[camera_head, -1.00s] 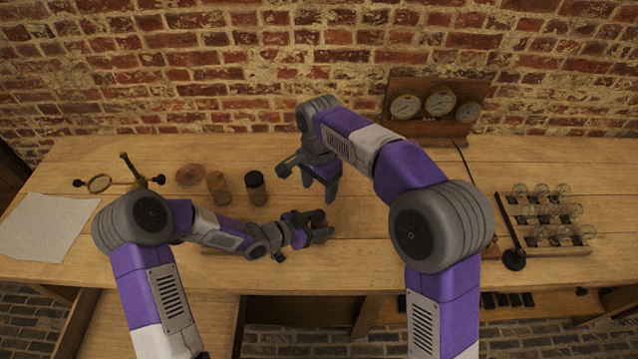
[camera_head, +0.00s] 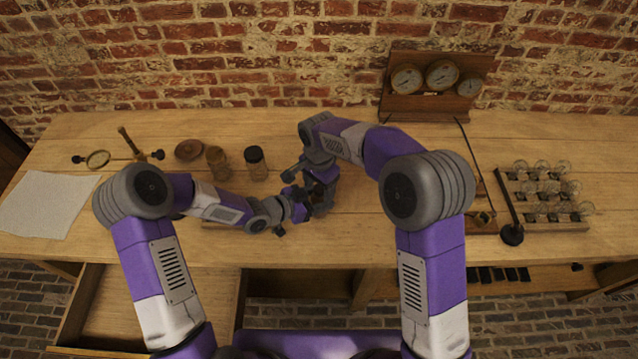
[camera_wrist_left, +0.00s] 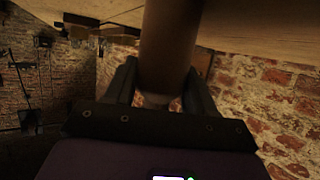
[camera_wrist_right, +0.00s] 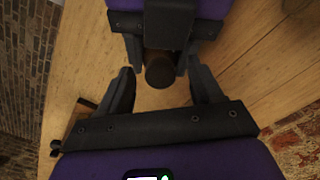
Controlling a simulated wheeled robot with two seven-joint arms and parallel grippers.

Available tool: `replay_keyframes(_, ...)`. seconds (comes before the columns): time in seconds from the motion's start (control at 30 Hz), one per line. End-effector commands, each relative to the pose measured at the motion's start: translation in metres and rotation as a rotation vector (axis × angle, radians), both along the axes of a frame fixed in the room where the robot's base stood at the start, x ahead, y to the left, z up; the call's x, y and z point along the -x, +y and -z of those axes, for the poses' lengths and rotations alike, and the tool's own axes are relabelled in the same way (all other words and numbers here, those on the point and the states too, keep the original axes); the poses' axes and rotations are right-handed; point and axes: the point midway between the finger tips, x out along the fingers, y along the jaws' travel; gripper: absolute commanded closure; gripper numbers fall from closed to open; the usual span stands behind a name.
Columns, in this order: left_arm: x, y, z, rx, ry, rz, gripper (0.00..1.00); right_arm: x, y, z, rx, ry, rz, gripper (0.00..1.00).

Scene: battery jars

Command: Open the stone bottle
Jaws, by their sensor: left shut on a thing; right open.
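The stone bottle is a brown cylinder (camera_wrist_left: 168,45) held between the fingers of my left gripper (camera_wrist_left: 160,95) in the left wrist view. In the right wrist view its round dark top (camera_wrist_right: 159,72) faces the camera, between the left fingers. My right gripper (camera_wrist_right: 160,92) is open, its two fingers apart on either side of the line to the bottle top, not touching it. In the head view the right gripper (camera_head: 322,195) is close above the left gripper (camera_head: 303,208), and the bottle is mostly hidden there.
A dark-lidded jar (camera_head: 256,165), an amber jar (camera_head: 218,163) and a round brown dish (camera_head: 188,151) stand left of the grippers. A magnifier stand (camera_head: 128,145) is further left. A bulb rack (camera_head: 545,205) and a gauge board (camera_head: 437,85) are at right.

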Motion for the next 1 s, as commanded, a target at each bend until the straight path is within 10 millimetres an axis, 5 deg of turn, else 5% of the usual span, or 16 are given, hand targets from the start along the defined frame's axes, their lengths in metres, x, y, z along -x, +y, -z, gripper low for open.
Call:
replay_keyframes(0.43,-0.0001,-0.0001,-0.0004,0.001,-0.001,0.0,1.0,0.0001,0.0001,-0.0004,0.0,0.0,0.0,0.99)
replay_keyframes(1.0,-0.0002,-0.0001,-0.0004,0.001,-0.001,0.0,1.0,0.0001,0.0001,-0.0013,0.001,0.001,0.0,1.0)
